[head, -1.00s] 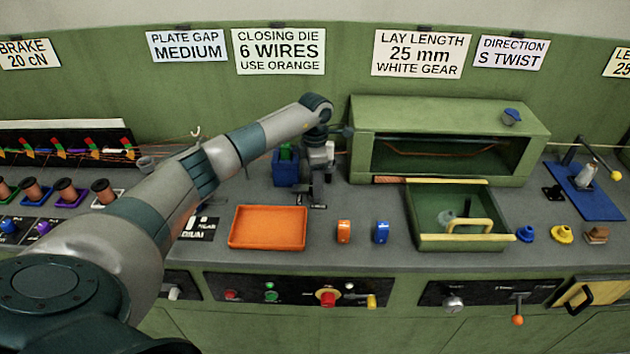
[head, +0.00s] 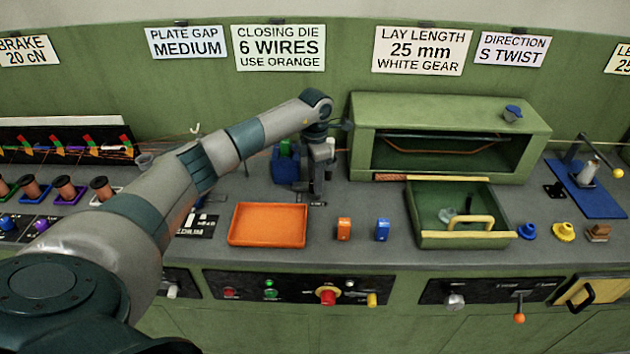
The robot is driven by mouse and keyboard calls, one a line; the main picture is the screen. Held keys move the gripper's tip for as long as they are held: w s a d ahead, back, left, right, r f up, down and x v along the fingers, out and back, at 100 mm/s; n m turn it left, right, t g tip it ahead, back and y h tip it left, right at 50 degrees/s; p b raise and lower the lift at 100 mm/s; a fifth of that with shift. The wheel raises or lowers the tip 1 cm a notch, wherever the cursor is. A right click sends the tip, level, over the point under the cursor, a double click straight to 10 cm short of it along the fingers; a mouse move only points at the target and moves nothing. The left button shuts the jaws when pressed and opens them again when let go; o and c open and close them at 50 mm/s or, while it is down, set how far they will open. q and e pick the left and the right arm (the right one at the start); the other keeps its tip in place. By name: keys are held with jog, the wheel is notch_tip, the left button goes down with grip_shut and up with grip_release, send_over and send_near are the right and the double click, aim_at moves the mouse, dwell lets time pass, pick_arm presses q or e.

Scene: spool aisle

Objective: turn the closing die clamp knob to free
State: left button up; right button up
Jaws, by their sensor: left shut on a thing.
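My left gripper (head: 317,192) reaches down just right of the blue die holder (head: 285,172), near the deck. It is shut on the closing die clamp knob, which the fingers and wrist hide almost wholly, so its angle cannot be read. A green part (head: 286,147) shows at the top of the blue holder. My right gripper is not in view.
An orange tray (head: 268,243) lies in front of the holder. An orange die (head: 344,228) and a blue die (head: 382,229) stand to its right. A green open drawer (head: 425,240) sits below the green cabinet (head: 450,110).

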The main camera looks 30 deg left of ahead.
pick_arm(q)
jog(key=n+b, duration=0.1)
jog(key=n, duration=0.2)
jog(key=n+b, duration=0.1)
jog(key=n, duration=0.4)
jog(key=n+b, duration=0.1)
jog(key=n, duration=0.2)
jog(key=shift+n, duration=0.3)
jog(key=n, duration=0.4)
jog(key=shift+r, duration=0.1)
jog(key=shift+n, duration=0.3)
jog(key=o, duration=1)
jog(key=shift+o, duration=0.2)
